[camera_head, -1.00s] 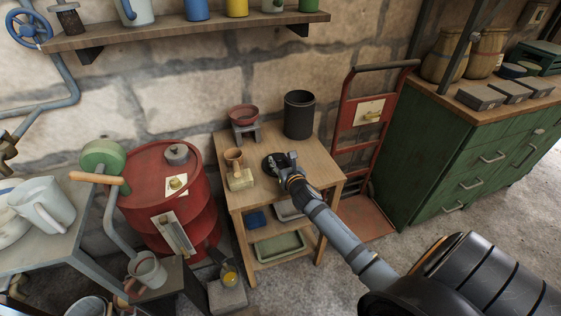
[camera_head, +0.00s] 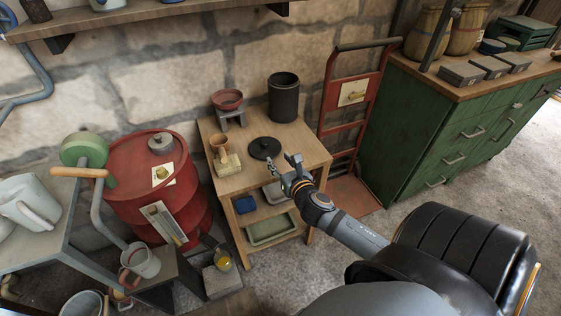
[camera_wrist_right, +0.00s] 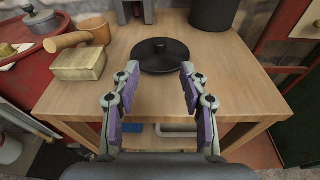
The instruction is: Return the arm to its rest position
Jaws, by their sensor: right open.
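My right gripper (camera_head: 284,168) is open and empty in the head view, at the front edge of the small wooden table (camera_head: 308,150). In the right wrist view its two fingers (camera_wrist_right: 159,88) stand apart, with nothing between them. A black round lid with a knob (camera_head: 264,148) lies on the tabletop beyond the fingertips, apart from them; it also shows in the right wrist view (camera_wrist_right: 160,60). My left gripper is not in view.
On the table stand a black canister (camera_head: 283,97), a red bowl on a stand (camera_head: 227,99) and a wooden cup by a pale block (camera_head: 219,145). A red drum (camera_head: 150,165) is left, a red hand truck (camera_head: 352,95) and green cabinet (camera_head: 440,120) right.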

